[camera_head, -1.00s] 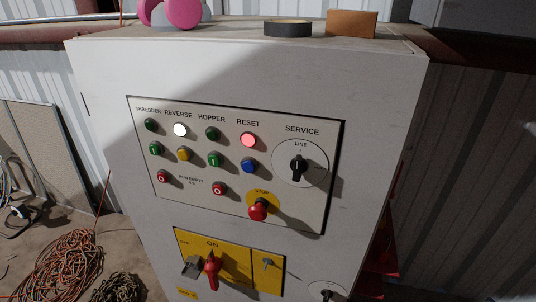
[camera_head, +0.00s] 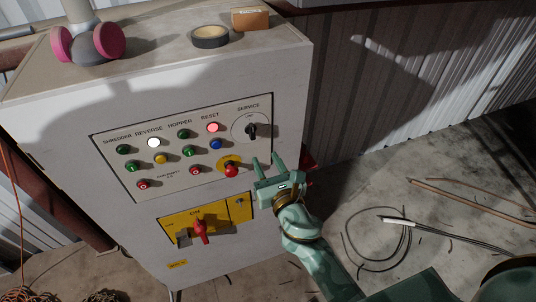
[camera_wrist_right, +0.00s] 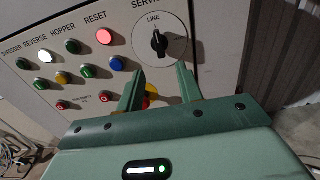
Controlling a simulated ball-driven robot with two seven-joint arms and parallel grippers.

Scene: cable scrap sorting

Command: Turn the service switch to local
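The service switch (camera_head: 251,130) is a black rotary knob on a round white plate at the upper right of the control panel. In the right wrist view the switch (camera_wrist_right: 158,42) stands close to upright, under the word LINE. A LOCAL marking cannot be read. My right gripper (camera_head: 266,163) is open and empty, below and slightly right of the switch, apart from it. In the wrist view its two fingers (camera_wrist_right: 160,82) point up toward the switch plate, the switch between and beyond their tips. My left gripper is not in view.
The red stop button (camera_head: 231,170) on a yellow disc sits just left of my right gripper. A red main handle (camera_head: 200,229) sticks out below. Cable (camera_head: 400,221) lies on the floor.

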